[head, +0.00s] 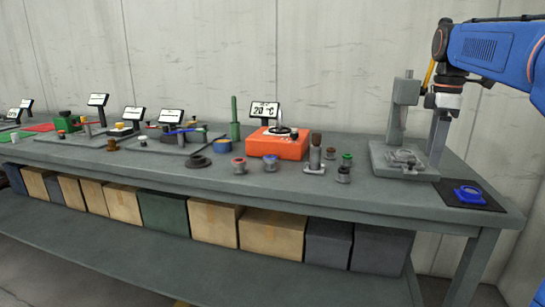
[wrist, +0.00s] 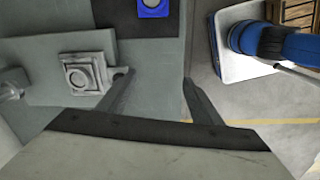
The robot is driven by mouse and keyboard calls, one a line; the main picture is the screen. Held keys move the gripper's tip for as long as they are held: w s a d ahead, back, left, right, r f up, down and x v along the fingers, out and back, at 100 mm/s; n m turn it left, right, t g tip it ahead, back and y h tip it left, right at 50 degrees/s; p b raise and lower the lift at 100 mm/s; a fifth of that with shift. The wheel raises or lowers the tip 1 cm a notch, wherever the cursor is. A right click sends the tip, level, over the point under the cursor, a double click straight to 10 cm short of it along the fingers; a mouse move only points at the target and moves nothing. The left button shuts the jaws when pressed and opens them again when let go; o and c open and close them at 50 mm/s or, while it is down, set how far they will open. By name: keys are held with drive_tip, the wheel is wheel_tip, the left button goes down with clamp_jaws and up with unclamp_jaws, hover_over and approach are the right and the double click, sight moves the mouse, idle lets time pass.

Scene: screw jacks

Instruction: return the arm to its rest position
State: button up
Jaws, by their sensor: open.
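My blue arm (head: 495,50) reaches in from the upper right in the head view. My gripper (head: 437,155) points down over the right end of the workbench, just right of a grey stand with an upright column (head: 403,105). In the wrist view my gripper (wrist: 157,78) has its two fingers spread apart with nothing between them. The stand's square part (wrist: 85,72) lies left of the fingers.
The long workbench (head: 330,198) holds an orange device (head: 277,143), small knobs, a green post (head: 235,118) and several display signs. Boxes (head: 272,232) stand on the shelf below. A concrete wall (head: 200,50) is behind.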

drive_tip(key=s+a+f+m+t, duration=0.1)
drive_tip(key=s+a+f+m, duration=0.3)
drive_tip(key=s+f, duration=0.4)
drive_tip(key=s+a+f+m+t, duration=0.1)
drive_tip(key=s+a+f+m, duration=0.3)
drive_tip(key=s+f, duration=0.5)
drive_tip(key=s+a+f+m+t, duration=0.2)
drive_tip(key=s+a+f+m, duration=0.2)
drive_tip(key=s+f, duration=0.5)
drive_tip(key=shift+s+a+f+m, duration=0.25)
drive_tip(key=shift+a+m, duration=0.05)
drive_tip(key=shift+m, duration=0.1)
